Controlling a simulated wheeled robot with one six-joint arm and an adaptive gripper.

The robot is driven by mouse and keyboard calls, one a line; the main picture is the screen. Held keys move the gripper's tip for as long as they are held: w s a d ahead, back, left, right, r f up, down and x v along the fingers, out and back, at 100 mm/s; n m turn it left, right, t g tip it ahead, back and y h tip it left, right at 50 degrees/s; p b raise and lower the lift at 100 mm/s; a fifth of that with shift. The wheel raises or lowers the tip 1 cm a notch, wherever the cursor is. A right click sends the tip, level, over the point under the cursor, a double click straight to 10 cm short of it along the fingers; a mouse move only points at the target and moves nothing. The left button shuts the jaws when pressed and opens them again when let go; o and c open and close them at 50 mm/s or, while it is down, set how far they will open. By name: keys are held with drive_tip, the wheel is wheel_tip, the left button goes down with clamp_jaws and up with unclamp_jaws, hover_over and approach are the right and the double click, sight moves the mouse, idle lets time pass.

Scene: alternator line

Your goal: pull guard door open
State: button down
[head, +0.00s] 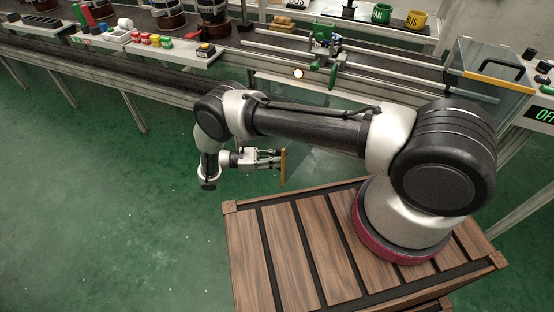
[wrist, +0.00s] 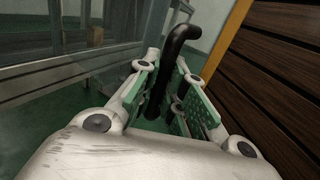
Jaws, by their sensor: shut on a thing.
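The guard door's yellow edge bar (head: 283,168) stands upright in front of my gripper in the head view. A clear greyish panel shows beside it, partly hidden by my arm and base. In the wrist view a yellow strip (wrist: 228,42) runs diagonally beside brown boards. A black curved handle (wrist: 177,52) rises between the green finger pads in the wrist view. My gripper (head: 276,160) is shut on this handle, and its fingers (wrist: 175,100) lie on both sides of it. How far the door stands open I cannot tell.
The line with its rails (head: 330,62) runs behind my arm. A clear screen with a yellow bar (head: 492,80) stands at the right. Small coloured parts lie on the line's left ledge (head: 170,48). The green floor (head: 110,220) is free at the left.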

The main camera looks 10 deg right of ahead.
drive_tip(key=c, duration=1.5)
unclamp_jaws()
drive_tip(key=a, duration=0.3)
drive_tip(key=w+a, duration=0.1)
drive_tip(key=a, duration=0.3)
drive_tip(key=shift+w+a, duration=0.15)
drive_tip(key=shift+w, duration=0.05)
